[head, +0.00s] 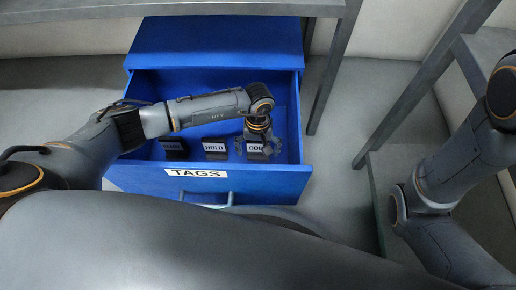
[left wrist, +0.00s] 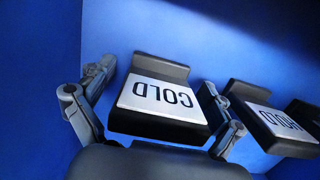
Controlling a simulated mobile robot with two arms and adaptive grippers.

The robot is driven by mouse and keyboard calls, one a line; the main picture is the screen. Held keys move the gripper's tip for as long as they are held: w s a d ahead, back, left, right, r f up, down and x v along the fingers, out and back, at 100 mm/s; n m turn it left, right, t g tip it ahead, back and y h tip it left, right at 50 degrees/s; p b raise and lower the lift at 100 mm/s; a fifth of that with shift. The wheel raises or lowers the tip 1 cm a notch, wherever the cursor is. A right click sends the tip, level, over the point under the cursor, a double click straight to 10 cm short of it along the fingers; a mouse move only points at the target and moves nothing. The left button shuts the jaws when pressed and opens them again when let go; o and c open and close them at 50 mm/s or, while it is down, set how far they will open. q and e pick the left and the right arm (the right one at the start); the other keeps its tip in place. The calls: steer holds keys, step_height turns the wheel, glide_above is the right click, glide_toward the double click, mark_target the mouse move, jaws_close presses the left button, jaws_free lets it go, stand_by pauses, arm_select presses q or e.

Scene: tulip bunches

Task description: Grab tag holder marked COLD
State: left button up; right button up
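The tag holder marked COLD (head: 255,149) stands in the open blue drawer (head: 240,182), at the right end of a row of holders. It is black with a white label and shows upside down in the left wrist view (left wrist: 160,97). My left gripper (head: 258,146) reaches down over it from above. In the left wrist view the fingers (left wrist: 150,108) are open, one on each side of the holder. A gap shows on the left side; the right finger is very close, and I cannot tell if it touches. My right gripper is out of view.
A holder marked HOLD (head: 214,148) stands just left of COLD, and another holder (head: 172,148), its label hard to read, stands farther left. The drawer's front carries a TAGS label (head: 196,173). Grey table legs (head: 333,70) stand right of the drawer.

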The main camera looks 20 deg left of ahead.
arm_select(q)
steer(key=c, duration=1.1)
